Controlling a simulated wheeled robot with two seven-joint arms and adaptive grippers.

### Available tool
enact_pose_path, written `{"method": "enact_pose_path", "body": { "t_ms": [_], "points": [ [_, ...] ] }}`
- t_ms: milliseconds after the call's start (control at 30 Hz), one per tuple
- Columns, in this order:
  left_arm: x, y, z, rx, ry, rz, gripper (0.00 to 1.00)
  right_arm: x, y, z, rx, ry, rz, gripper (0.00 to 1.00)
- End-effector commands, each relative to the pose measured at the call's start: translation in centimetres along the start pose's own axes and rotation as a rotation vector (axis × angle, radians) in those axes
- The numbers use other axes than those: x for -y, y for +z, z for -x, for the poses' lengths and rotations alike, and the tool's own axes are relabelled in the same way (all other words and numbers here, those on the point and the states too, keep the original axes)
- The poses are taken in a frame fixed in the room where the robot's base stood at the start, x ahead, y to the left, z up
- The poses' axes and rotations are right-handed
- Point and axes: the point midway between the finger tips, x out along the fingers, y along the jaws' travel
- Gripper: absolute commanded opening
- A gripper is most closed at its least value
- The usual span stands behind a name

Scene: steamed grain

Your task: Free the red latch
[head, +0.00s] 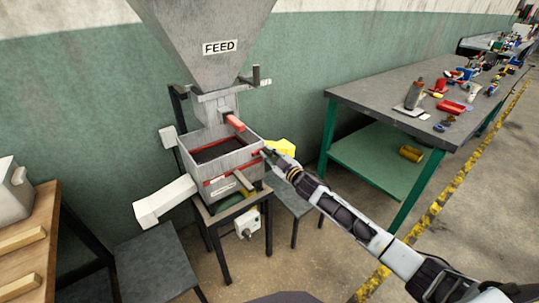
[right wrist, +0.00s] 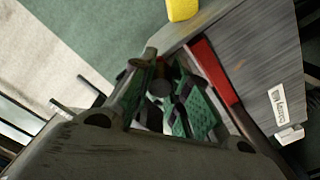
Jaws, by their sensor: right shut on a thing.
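A grey box with red bands (head: 222,190) stands on a small dark stand below the grey hopper marked FEED (head: 195,40). My right gripper (head: 268,154) is at the box's right rim. Its fingers (right wrist: 165,100) are shut on a small part, mostly hidden between them. A bit of red shows at the fingertips, which I take as the red latch (head: 257,153). A separate red-ended handle (head: 235,122) sticks out below the hopper, apart from the gripper. In the right wrist view a red strip (right wrist: 212,72) runs beside the fingers. My left gripper is not in view.
A yellow part (head: 284,147) sits just behind the right gripper. A pale chute (head: 165,200) juts out left of the box. A workbench (head: 365,95) with tools stands at the right, a wooden table (head: 38,225) at the left.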

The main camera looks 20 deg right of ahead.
Motion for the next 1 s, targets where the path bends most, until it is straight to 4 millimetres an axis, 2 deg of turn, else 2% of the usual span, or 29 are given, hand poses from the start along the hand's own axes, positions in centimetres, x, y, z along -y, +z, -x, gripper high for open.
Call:
{"method": "enact_pose_path", "body": {
  "t_ms": [233,267,433,1000],
  "points": [
    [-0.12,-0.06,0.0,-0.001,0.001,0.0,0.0,0.01,0.04,0.0,0.0,0.0,0.001,0.0],
    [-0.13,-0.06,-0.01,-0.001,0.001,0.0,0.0,0.01,0.04,0.0,0.0,0.0,0.001,0.21],
    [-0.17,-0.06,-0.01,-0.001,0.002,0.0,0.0,-0.01,0.03,0.0,0.0,0.0,0.001,0.41],
    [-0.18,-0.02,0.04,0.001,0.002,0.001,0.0,0.02,0.0,0.51,0.0,0.0,0.0,0.41]
  ]
}}
